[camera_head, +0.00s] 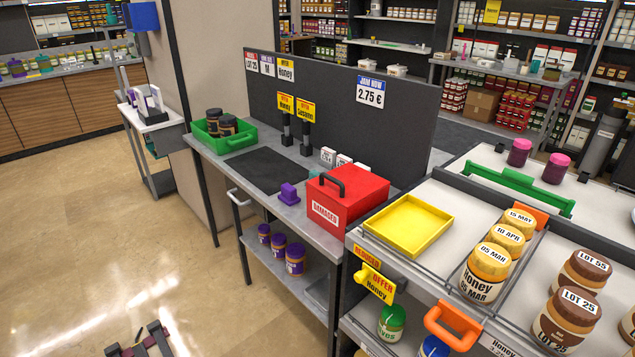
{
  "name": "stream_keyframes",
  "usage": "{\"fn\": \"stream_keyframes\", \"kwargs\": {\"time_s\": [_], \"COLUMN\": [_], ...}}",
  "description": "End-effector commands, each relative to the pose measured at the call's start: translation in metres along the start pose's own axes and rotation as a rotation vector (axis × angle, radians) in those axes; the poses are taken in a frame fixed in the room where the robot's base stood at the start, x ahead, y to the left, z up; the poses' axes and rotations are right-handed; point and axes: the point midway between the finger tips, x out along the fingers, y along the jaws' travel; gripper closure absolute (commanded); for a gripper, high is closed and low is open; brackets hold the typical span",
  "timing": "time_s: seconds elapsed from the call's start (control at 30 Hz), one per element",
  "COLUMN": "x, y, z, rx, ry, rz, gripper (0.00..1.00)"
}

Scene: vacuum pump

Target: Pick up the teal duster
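I cannot make out a clear duster in this view. A small dark teal patch (152,150) shows beside the small white stand at the left, too small and partly hidden to identify. My gripper (138,340) shows at the bottom left, cut off by the picture's lower edge. Its two dark fingers are spread apart, with nothing visible between them. It is over the floor, well apart from the counter and the stand.
The grey counter holds a green crate (251,137), a purple object (289,194) and a red box (372,190). At right, a display unit has a yellow tray (442,216) and honey jars (486,273). The white stand (172,117) is at left. The floor (90,230) is clear.

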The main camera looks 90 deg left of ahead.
Motion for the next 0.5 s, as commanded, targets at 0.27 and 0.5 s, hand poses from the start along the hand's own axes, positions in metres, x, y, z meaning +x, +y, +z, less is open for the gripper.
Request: {"fn": "stream_keyframes", "kwargs": {"time_s": [0.27, 0.5], "x": [0.0, 0.0], "y": [0.0, 0.0], "z": [0.0, 0.0], "rx": [0.0, 0.0], "ry": [0.0, 0.0], "rz": [0.0, 0.0], "gripper": [0.92, 0.6]}}
